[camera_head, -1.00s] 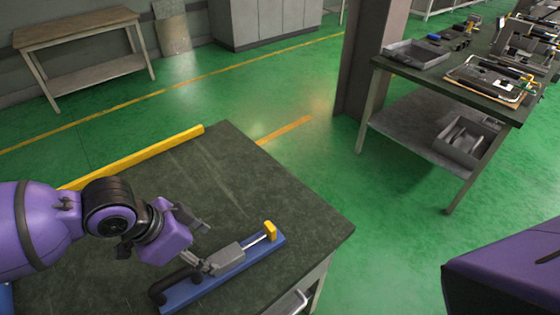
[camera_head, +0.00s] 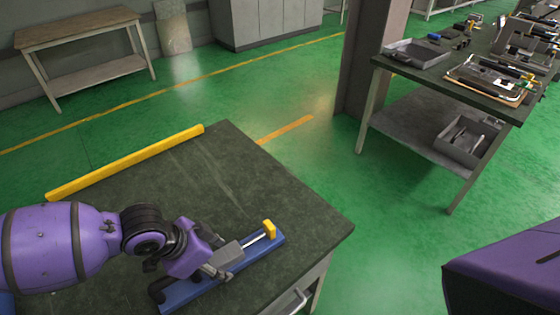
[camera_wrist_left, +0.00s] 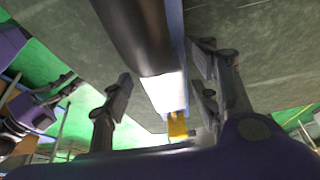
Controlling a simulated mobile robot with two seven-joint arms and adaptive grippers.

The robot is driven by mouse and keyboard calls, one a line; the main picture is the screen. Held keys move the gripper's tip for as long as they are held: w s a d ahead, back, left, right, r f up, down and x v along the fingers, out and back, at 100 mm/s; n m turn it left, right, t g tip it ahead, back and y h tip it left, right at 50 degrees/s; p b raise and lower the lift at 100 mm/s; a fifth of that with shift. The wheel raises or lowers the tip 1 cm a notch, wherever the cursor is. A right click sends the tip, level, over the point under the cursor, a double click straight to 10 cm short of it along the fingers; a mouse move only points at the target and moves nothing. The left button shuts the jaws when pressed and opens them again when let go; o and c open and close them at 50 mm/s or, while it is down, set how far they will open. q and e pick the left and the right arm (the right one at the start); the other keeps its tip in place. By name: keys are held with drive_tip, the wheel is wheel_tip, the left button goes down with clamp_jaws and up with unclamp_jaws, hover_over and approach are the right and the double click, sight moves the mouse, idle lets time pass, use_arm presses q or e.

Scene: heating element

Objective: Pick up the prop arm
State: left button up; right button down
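A long blue base (camera_head: 195,291) lies on the dark table near its right edge. It carries a black bent part (camera_head: 160,287) at the near end, and a pale rod (camera_head: 257,238) and yellow end block (camera_head: 269,230) at the far end. No part is labelled; this assembly looks like the prop arm. My left gripper (camera_head: 215,265) is over its middle. In the left wrist view, the gripper (camera_wrist_left: 163,85) is open, with one finger on each side of a dark tube (camera_wrist_left: 135,35) with a white end. Contact cannot be told.
A yellow bar (camera_head: 125,163) lies along the table's far left edge. The dark tabletop (camera_head: 205,180) between it and the blue base is bare. A second workbench (camera_head: 440,75) with trays and tools stands at the right, across a green floor.

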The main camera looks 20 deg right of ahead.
use_arm(q)
clamp_jaws()
drive_tip(key=shift+d+r, duration=0.1)
drive_tip(key=shift+r, duration=0.1)
